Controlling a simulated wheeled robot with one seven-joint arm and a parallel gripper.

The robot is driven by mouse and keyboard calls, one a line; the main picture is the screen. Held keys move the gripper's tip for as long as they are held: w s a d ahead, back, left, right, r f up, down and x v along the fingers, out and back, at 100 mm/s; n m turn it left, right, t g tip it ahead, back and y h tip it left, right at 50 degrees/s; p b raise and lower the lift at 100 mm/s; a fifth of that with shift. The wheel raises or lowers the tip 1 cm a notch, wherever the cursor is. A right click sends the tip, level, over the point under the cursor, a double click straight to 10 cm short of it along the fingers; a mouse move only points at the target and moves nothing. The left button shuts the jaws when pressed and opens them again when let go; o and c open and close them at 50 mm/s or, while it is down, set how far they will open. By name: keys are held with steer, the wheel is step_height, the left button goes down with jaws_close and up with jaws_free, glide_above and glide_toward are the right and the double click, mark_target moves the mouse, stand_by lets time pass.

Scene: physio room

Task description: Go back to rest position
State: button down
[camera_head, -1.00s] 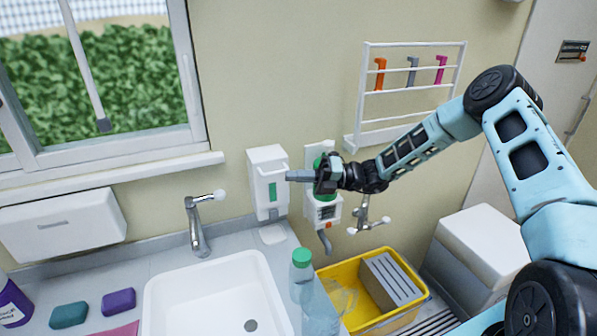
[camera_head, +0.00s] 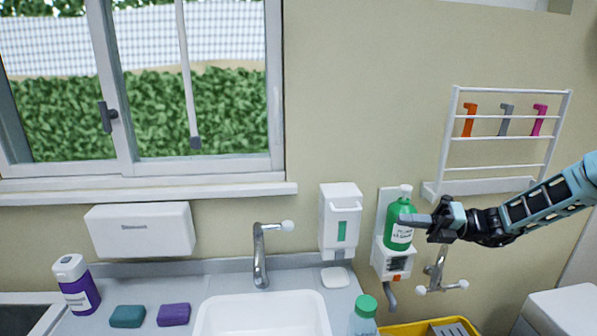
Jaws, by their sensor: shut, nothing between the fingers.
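My gripper (camera_head: 418,220) is shut and empty. The bottle stands upright in a white wall holder (camera_head: 388,262). I cannot tell whether the fingertips touch the bottle.
A white wall dispenser (camera_head: 340,222) hangs left of the holder. Below are a sink (camera_head: 263,314), a tap (camera_head: 262,255), a green-capped clear bottle (camera_head: 364,316) and a yellow tub (camera_head: 403,330). A wall rack (camera_head: 490,139) hangs above my arm.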

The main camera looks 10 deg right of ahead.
steer(key=s+a+f+n+g+h+b, duration=0.2)
steer(key=s+a+n+g+h, duration=0.25)
steer(key=s+a+n, duration=0.45)
steer(key=s+a+f+n+g+h+b, duration=0.2)
steer(key=s+a+n+g+h, duration=0.25)
steer(key=s+a+n, duration=0.4)
steer(key=s+f+n+t+h+b, duration=0.2)
steer(key=s+n+h, duration=0.6)
steer(key=s+n, duration=0.8)
steer(key=n+t+b, duration=0.2)
steer(key=n+t, duration=0.1)
steer(key=n, duration=0.4)
steer(key=shift+s+f+h, duration=0.15)
steer(key=shift+h, duration=0.25)
steer(key=shift+a, duration=0.25)
steer(key=shift+a, duration=0.1)
steer(key=shift+s, duration=0.15)
